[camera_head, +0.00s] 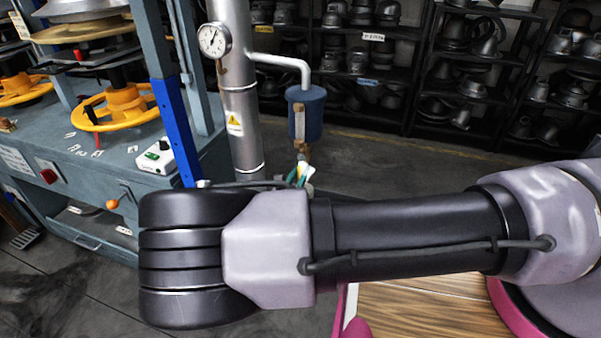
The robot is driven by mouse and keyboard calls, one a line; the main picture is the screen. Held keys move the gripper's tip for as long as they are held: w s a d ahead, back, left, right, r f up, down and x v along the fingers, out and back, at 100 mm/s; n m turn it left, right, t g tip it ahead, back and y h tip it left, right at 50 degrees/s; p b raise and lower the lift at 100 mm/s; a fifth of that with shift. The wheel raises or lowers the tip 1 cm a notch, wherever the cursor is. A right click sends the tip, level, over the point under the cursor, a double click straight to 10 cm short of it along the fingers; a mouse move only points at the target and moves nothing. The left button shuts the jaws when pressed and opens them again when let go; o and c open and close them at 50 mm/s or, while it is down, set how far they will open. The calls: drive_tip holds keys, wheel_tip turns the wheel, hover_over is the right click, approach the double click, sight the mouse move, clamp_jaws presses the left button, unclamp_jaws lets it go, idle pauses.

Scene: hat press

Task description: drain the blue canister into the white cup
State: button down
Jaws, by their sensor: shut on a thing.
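The blue canister (305,115) hangs at the end of a bent grey pipe, off the tall metal column. A brownish fitting (303,150) shows at its bottom. Just below that, a small patch of white, green and yellow (304,174) shows above my arm; I cannot tell whether it is the white cup. My arm crosses the middle of the picture and covers the space under the canister. My gripper cannot be made out, and what it holds is hidden.
The metal column (238,110) carries a round gauge (214,40). A grey-blue press bench (80,185) with yellow handwheels (115,105) and a blue post (177,130) stands at left. Black shelves (400,80) line the back. A wooden surface (430,305) lies at lower right.

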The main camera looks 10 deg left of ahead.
drive_tip(key=shift+n, duration=0.3)
drive_tip(key=d+r+n, duration=0.4)
drive_tip(key=n, duration=1.3)
drive_tip(key=shift+s+d+r+n, duration=0.2)
drive_tip(key=shift+r+n, duration=0.05)
drive_tip(key=shift+n, duration=0.05)
idle(0.8)
drive_tip(key=c, duration=0.8)
unclamp_jaws()
drive_tip(key=shift+o, duration=0.2)
drive_tip(key=s, duration=1)
drive_tip(key=shift+s+a, duration=0.4)
